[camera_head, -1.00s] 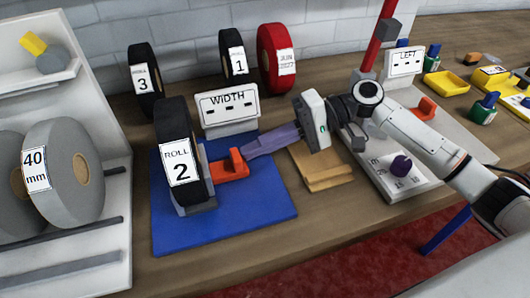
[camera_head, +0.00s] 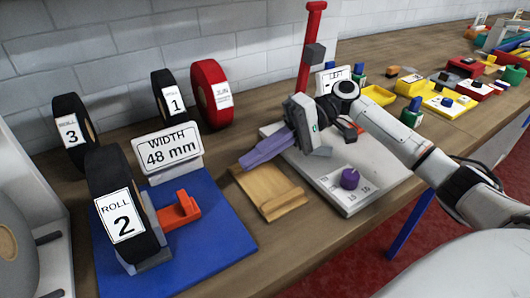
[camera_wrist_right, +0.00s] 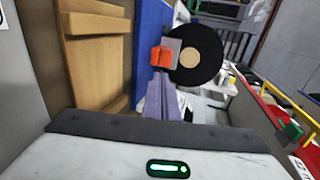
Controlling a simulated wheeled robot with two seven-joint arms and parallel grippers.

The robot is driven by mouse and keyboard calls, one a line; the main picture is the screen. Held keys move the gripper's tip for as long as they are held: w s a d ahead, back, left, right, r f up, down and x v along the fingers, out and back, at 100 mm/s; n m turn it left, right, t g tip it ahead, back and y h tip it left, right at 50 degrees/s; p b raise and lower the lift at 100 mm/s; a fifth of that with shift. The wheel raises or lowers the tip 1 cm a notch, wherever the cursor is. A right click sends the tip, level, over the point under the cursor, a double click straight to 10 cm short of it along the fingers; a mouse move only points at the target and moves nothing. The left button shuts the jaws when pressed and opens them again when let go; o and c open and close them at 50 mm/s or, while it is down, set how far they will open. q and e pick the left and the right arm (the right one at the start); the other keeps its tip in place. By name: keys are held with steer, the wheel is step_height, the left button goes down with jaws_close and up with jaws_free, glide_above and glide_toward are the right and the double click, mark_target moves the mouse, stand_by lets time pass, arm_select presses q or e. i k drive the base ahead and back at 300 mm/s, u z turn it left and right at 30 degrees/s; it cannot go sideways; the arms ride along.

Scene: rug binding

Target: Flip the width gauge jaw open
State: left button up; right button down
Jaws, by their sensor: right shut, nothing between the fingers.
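The width gauge has a blue base plate (camera_head: 215,240), a grey holder and an orange jaw (camera_head: 181,211). The black roll 2 (camera_head: 120,205) stands upright in the holder, with the jaw close against its right side. The gauge's white display (camera_head: 168,152) reads WIDTH 48 mm. My right gripper (camera_head: 246,162) is shut and empty, its purple fingers to the right of the jaw and apart from it, above the wooden block's back edge. In the right wrist view, the fingers (camera_wrist_right: 166,98) point toward the orange jaw (camera_wrist_right: 165,55). My left gripper is out of view.
A wooden block (camera_head: 268,190) lies right of the blue plate. A white board with a purple knob (camera_head: 349,179) is beyond it. Roll 3 (camera_head: 72,130), roll 1 (camera_head: 168,98) and a red roll (camera_head: 211,95) stand behind the gauge.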

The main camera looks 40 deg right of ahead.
mark_target(169, 219)
steer(key=k, duration=1)
